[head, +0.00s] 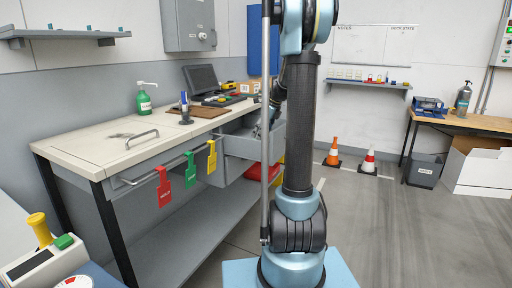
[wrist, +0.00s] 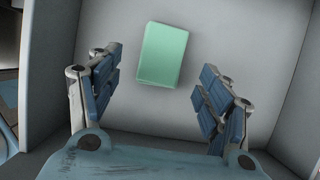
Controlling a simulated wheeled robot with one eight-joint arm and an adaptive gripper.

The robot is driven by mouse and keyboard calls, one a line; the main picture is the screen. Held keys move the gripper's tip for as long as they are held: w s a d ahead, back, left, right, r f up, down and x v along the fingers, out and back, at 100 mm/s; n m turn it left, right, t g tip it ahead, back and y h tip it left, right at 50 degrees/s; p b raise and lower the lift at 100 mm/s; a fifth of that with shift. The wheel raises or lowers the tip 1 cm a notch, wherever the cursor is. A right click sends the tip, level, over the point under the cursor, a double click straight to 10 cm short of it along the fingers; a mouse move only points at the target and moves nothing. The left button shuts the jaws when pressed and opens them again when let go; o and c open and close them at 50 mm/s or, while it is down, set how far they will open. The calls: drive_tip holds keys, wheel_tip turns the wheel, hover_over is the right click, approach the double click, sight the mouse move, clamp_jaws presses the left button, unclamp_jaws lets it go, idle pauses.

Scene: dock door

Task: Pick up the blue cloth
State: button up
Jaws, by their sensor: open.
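I see no blue cloth in either view. My gripper (wrist: 158,72) is open, with one finger to each side of the green piece and nothing between the pads. In the head view the open drawer (head: 240,145) sticks out from the bench's right part. My arm hides part of it, and its contents do not show there.
A red bin (head: 254,172) sits below the drawer. Two cones (head: 332,152) stand behind. Floor at right (head: 400,225) is clear.

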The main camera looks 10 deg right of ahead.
drive_tip(key=shift+w+x, duration=0.2)
drive_tip(key=shift+x, duration=2.4)
drive_tip(key=shift+a, duration=0.1)
drive_tip(key=c, duration=1.1)
drive_tip(key=shift+r, duration=0.15)
drive_tip(key=shift+c, duration=0.2)
